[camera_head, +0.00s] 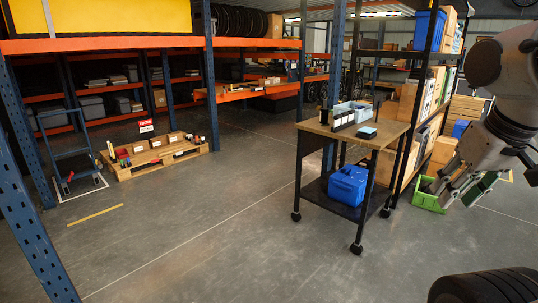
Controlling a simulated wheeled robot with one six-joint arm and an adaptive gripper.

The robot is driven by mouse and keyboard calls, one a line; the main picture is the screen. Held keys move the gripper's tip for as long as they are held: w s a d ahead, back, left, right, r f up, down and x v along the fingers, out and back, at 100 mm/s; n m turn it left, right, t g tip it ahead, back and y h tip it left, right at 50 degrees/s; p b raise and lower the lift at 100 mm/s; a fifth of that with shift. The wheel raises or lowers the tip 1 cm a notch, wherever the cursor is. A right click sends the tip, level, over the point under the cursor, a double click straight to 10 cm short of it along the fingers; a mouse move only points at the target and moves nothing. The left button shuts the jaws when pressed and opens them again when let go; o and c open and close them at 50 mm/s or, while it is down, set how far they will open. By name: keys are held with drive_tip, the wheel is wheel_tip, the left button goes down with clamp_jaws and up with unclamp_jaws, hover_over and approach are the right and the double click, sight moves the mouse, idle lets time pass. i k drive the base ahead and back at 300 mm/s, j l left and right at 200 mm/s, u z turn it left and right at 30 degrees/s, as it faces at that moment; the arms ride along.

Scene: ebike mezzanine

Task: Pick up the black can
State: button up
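My gripper (462,194) hangs at the right side, pointing down and left. Its fingers look spread, with nothing seen between them. I cannot pick out the black can with certainty. Small dark upright items (189,138) stand at the right end of the wooden pallet (140,172) on the floor at the left, too small to identify. The wheeled cart (310,127) stands between the pallet and my gripper. Its wooden top holds small black-and-white items (337,122) and a dark box with a blue top (366,133). My gripper is well apart from both pallet and cart.
A blue crate (348,184) sits on the cart's lower shelf. A green crate (427,200) is on the floor behind my gripper. A black tyre (490,287) is at lower right. The middle floor is clear.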

sight(324, 112)
drive_tip(key=i+j, duration=0.1)
drive_tip(key=i, duration=1.25)
drive_tip(key=i+z, duration=0.1)
drive_tip(key=i, duration=1.3)
drive_tip(key=i+j+z, duration=0.1)
drive_tip(key=i+z, duration=0.15)
drive_tip(key=i, duration=0.15)
drive_tip(key=i+j+z, duration=0.2)
drive_tip(key=i, duration=0.15)
drive_tip(key=i+j+z, duration=0.25)
drive_tip(key=i, duration=0.15)
